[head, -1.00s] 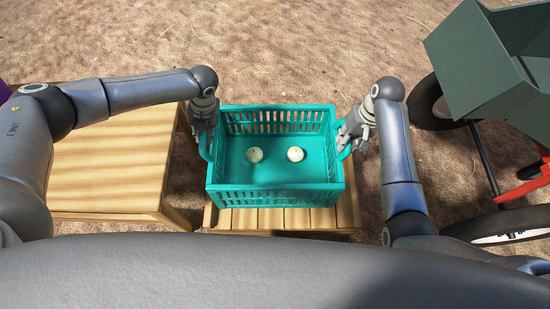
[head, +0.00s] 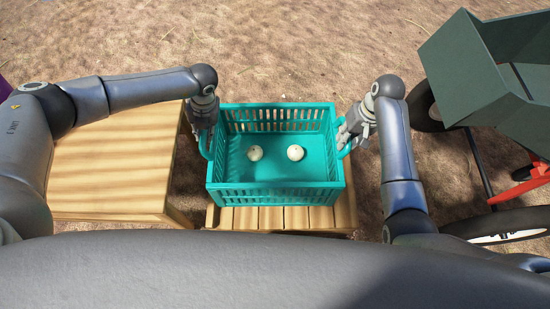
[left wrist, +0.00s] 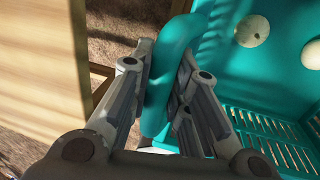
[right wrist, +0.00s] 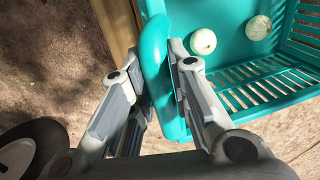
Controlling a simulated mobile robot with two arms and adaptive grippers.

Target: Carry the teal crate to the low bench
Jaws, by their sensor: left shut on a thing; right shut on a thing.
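My right gripper (head: 347,138) is shut on the right handle, seen in the right wrist view (right wrist: 157,70). The low slatted wooden bench (head: 270,217) shows below and in front of the crate. I cannot tell whether the crate touches it.
A taller wooden table (head: 110,165) stands close on the left, with a narrow gap to the bench. A dark green cart (head: 470,75) with black wheels (head: 500,226) and a red part stands on the right. Bare sandy ground (head: 290,50) lies beyond the crate.

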